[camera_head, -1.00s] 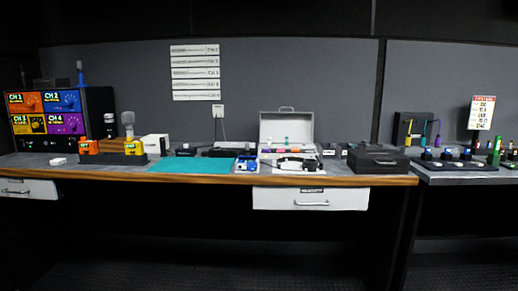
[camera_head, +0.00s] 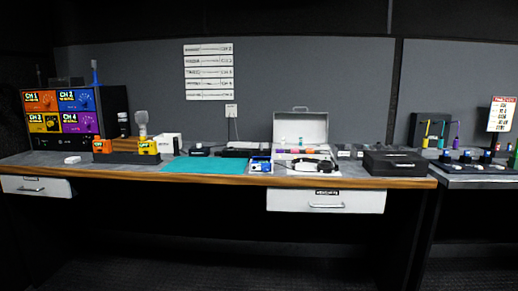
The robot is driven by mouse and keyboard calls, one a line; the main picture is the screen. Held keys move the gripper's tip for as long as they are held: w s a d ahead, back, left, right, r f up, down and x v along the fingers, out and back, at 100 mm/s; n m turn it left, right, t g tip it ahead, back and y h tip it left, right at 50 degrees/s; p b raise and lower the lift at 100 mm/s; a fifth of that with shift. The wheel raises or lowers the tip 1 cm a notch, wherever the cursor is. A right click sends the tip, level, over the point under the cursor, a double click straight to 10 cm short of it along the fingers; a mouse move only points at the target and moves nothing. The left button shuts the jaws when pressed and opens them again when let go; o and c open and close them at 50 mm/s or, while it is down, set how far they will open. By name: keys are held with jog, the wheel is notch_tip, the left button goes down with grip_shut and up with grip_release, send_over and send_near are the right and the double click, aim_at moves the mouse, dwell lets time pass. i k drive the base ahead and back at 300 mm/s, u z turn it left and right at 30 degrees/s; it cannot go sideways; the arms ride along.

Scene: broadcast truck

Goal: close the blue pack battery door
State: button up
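A small blue pack (camera_head: 261,164) sits on the workbench near its front edge, just right of the teal mat and left of an open white case. It has a pale or white part on its front face. It is too small here to tell how its battery door stands. My gripper and arm are not in view.
The teal mat (camera_head: 205,166) lies flat left of the pack. The open white case (camera_head: 300,130) stands behind a headset (camera_head: 312,165). Orange and yellow packs (camera_head: 148,147) stand in a dark holder. A black case (camera_head: 400,163) is on the right. The floor in front is clear.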

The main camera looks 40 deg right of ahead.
aim_at(257, 165)
jog(key=u, duration=0.05)
jog(key=i, duration=0.95)
jog(key=z, duration=0.05)
